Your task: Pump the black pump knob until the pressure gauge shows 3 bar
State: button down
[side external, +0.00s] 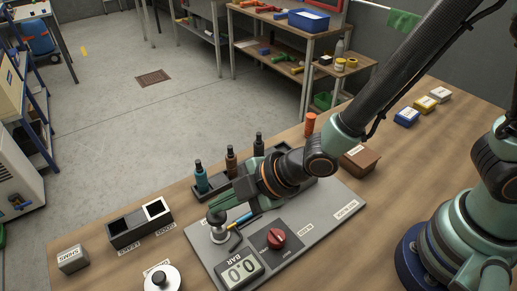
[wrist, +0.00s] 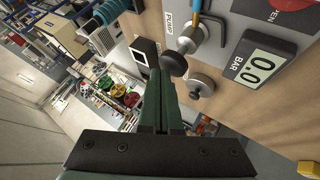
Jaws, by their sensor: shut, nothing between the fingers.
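The black pump knob (side external: 215,215) tops a short rod above a metal cylinder on the grey panel. In the wrist view the knob (wrist: 173,66) is just beyond my fingertips, beside the PUMP label. My gripper (side external: 219,203) is shut and empty, with its tips right at the knob in the side view. I cannot tell whether they touch it. In the wrist view my gripper (wrist: 161,78) reaches toward the knob's edge. The pressure gauge (side external: 240,268) reads 0.0 BAR, and the gauge (wrist: 260,66) shows the same in the wrist view.
A red knob (side external: 277,238) sits on the panel right of the pump. Several bottles (side external: 231,160) stand behind my gripper. A two-part bin (side external: 140,224) and a round metal piece (side external: 162,279) are to the left.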

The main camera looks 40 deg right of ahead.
aim_at(223, 213)
jog(key=shift+f, duration=1)
dwell(0.8)
jog(key=shift+r, duration=1.7)
jog(key=shift+r, duration=0.1)
jog(key=shift+r, duration=2.45)
dwell(0.8)
notch_tip(223, 213, up, 4)
jog(key=shift+f, duration=0.1)
jog(key=shift+f, duration=0.15)
